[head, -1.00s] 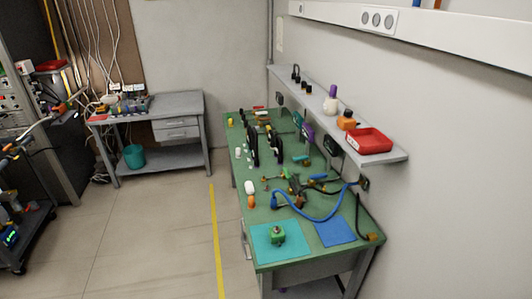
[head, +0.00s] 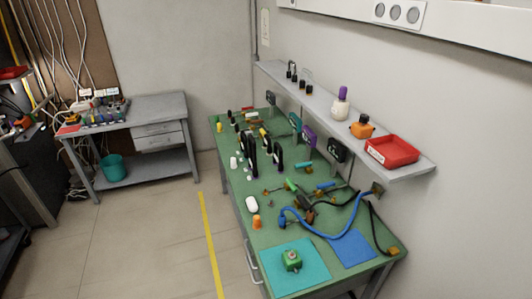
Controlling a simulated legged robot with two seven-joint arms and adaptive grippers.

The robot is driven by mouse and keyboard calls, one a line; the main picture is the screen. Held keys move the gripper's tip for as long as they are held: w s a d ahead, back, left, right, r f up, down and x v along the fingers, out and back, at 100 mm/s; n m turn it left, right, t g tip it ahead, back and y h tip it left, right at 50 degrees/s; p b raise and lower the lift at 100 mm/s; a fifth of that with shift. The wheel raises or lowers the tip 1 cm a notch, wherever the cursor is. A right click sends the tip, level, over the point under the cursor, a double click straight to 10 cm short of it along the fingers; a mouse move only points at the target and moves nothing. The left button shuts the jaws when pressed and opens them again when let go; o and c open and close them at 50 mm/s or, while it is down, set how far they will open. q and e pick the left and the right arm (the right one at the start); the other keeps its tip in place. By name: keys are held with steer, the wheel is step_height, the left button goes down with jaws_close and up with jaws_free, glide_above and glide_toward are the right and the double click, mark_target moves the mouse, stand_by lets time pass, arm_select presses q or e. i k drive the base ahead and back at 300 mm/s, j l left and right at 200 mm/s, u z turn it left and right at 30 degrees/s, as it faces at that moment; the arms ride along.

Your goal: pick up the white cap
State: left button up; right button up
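A rounded white object (head: 252,204) lies on the green bench top (head: 262,238) near its left edge. It may be the white cap, but it is too small to be sure. A smaller white piece (head: 233,162) stands farther back on the same edge. A small orange piece (head: 256,221) is just in front of the rounded white object. Neither of my grippers shows in the head view.
A teal mat (head: 305,278) with a green block (head: 291,260) and a blue mat (head: 351,247) lie at the near end. A blue cable (head: 335,226) crosses the bench. A shelf above holds a red tray (head: 391,151). The floor left of the bench is clear.

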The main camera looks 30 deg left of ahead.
mark_target(234, 164)
steer(key=i+j+z, duration=0.25)
steer(key=j, duration=1.3)
steer(key=j+z, duration=0.25)
steer(key=j, duration=1.3)
